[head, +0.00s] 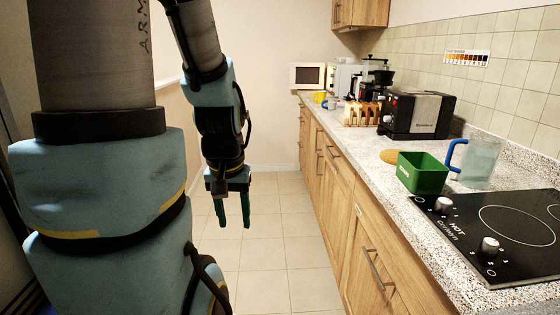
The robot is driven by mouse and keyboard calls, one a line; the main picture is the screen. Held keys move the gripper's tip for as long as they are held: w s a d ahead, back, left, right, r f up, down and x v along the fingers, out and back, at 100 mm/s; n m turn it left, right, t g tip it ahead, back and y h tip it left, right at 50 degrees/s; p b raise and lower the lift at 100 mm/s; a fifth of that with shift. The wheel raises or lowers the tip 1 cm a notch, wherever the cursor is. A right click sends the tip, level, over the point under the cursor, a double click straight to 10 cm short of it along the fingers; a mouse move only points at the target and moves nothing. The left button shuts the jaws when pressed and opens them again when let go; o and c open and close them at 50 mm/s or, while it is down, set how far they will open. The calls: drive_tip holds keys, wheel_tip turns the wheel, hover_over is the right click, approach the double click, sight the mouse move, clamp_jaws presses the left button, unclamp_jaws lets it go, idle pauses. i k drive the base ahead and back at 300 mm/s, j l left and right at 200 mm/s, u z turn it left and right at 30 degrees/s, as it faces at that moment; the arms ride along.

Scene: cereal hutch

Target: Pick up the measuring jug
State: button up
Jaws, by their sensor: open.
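The measuring jug (481,162) is clear with a blue handle. It stands upright on the counter at the right, behind the hob and close to the tiled wall.
A green square container (422,174) stands just left of the jug. A black hob (502,226) lies nearer. A toaster (416,115), a toast rack (361,115) and mugs stand farther back. The counter edge (395,215) runs along the right; the floor (289,232) beside it is clear.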

sight(331, 103)
drive_tip(key=i, duration=3.9)
